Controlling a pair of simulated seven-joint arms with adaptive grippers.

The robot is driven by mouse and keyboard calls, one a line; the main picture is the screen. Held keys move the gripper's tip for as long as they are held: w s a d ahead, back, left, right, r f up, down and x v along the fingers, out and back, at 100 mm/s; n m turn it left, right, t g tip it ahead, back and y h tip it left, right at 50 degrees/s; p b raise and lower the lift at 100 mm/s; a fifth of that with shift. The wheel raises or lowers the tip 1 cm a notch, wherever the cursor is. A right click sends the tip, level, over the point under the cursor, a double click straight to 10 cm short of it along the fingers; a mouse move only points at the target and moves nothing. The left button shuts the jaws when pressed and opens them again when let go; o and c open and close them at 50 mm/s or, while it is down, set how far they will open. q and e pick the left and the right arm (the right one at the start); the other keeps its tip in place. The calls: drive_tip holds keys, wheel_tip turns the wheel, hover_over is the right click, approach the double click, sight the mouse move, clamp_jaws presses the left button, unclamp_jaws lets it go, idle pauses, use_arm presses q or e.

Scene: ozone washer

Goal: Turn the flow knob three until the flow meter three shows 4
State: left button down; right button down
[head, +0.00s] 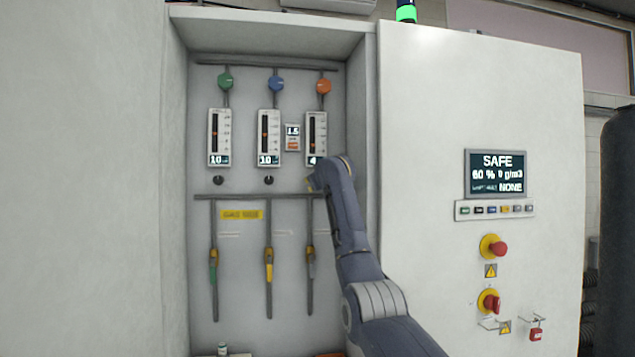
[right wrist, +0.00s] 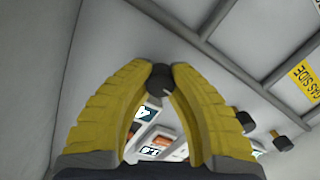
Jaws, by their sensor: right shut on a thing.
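Flow meter three (head: 316,135) is the rightmost of three white meters in the recessed panel. The visible part of its display reads 4, and my arm partly covers that display. Flow knob three (right wrist: 159,84) is a small dark knob seen in the right wrist view; in the head view my arm hides it. My right gripper (right wrist: 165,73) is shut on this knob, with its yellow fingers on either side. My left gripper is not in view.
Two more black knobs (head: 218,180) (head: 269,180) sit under the other meters, which both read 10. A horizontal pipe (head: 245,197) with hanging valves runs just below. The cabinet's right side wall (head: 360,110) is close to my right arm.

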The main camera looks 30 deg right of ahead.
drive_tip(key=c, duration=1.1)
unclamp_jaws()
drive_tip(key=shift+o, duration=0.2)
drive_tip(key=f+v, duration=0.1)
drive_tip(key=v, duration=1.1)
drive_tip(key=shift+r, duration=0.45)
